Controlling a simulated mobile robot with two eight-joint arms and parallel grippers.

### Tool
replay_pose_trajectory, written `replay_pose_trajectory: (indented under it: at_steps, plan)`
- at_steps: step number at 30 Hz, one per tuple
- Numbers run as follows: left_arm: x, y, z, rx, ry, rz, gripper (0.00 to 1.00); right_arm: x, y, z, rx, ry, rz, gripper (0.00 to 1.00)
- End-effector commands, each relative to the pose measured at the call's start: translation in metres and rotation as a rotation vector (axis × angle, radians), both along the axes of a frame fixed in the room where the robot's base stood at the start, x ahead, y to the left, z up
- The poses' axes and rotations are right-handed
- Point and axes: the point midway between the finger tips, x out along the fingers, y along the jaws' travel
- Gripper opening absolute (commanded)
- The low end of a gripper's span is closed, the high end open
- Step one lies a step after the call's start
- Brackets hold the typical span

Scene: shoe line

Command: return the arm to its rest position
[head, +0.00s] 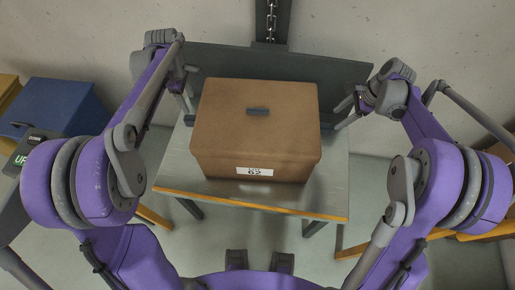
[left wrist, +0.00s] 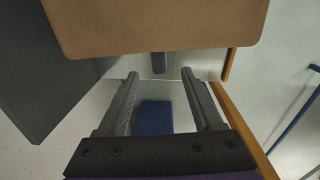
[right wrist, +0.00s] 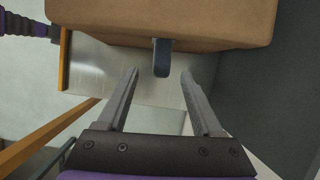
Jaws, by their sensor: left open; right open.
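A closed brown box (head: 255,130) stands on the metal-topped table, with a dark grip on its top and a white label (head: 254,171) on its near side. My left gripper (head: 188,98) is open and empty beside the box's left side, apart from it. In the left wrist view the box (left wrist: 155,25) and its side handle (left wrist: 158,63) lie ahead of the open fingers. My right gripper (head: 345,112) is open and empty off the right side. The right wrist view shows the box (right wrist: 160,20) and another side handle (right wrist: 162,58) ahead of the fingers.
The table (head: 330,180) has a wooden front edge and bare metal around the box. A dark panel (head: 270,64) stands behind it. A blue bin (head: 55,103) and a dark display unit (head: 32,145) are at the left. Wooden framing is at the right.

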Motion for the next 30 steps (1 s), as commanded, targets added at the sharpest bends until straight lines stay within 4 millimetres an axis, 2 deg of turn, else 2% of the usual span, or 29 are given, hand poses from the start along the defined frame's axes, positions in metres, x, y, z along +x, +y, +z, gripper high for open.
replay_pose_trajectory:
  at_steps: [17, 20, 23, 30]
  plan:
    - [-0.005, -0.003, 0.003, 0.003, -0.007, -0.027, 0.67, -0.004, 0.003, 0.004, -0.010, -0.014, 0.022, 0.67]
    - [-0.019, -0.010, 0.012, 0.014, -0.031, -0.115, 0.67, -0.018, 0.011, 0.015, -0.045, -0.059, 0.096, 0.67]
    - [-0.044, -0.021, 0.023, 0.037, -0.070, -0.266, 0.67, -0.043, 0.022, 0.032, -0.106, -0.136, 0.225, 0.67]
    - [-0.118, -0.050, 0.037, 0.129, -0.177, -0.702, 0.67, -0.118, 0.044, 0.059, -0.300, -0.339, 0.622, 0.67]
